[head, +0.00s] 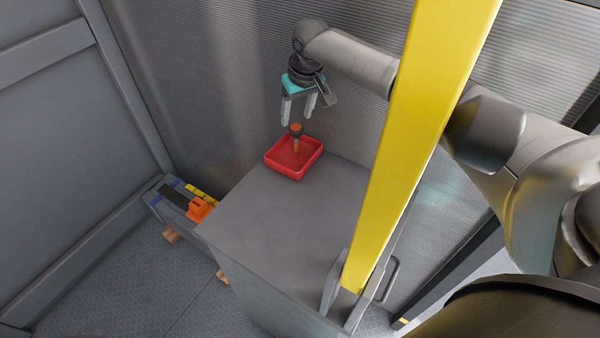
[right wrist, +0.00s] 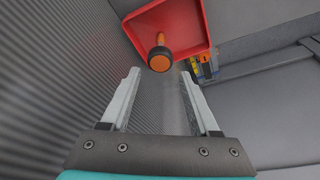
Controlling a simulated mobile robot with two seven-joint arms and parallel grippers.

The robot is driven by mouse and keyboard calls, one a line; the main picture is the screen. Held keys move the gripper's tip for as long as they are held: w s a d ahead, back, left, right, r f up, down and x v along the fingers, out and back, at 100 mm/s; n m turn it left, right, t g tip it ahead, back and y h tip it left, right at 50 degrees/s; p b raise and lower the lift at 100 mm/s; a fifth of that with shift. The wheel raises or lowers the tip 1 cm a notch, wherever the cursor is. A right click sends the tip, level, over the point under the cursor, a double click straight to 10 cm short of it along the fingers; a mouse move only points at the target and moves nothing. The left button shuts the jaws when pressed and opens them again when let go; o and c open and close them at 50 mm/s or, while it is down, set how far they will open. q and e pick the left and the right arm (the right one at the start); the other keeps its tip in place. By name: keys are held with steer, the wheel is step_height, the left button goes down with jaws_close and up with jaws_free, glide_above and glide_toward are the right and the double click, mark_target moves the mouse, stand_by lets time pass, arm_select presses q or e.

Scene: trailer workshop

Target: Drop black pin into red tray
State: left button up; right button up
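The black pin (head: 296,131) has a black round head and an orange shaft. It is upright, head up, over the floor of the red tray (head: 274,166); I cannot tell whether it touches the floor. The tray sits on the grey cabinet top. My right gripper (head: 298,118) is open and empty above the pin and tray. In the right wrist view, the pin's head (right wrist: 160,60) shows beyond the spread fingertips (right wrist: 161,76), apart from them, with the tray (right wrist: 196,22) behind it. My left gripper is not in view.
The grey cabinet top (head: 265,215) is clear in front of the tray. A yellow beam (head: 415,120) crosses the head view at right. A corrugated wall (head: 225,60) stands behind. An orange tool (head: 199,208) lies on a lower surface at left.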

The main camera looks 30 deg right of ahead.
steer(key=shift+o, duration=1.2)
steer(key=p+v, duration=0.2)
steer(key=v, duration=1.3)
steer(key=shift+r, duration=0.25)
steer(key=shift+s, duration=0.1)
steer(key=shift+f, duration=0.1)
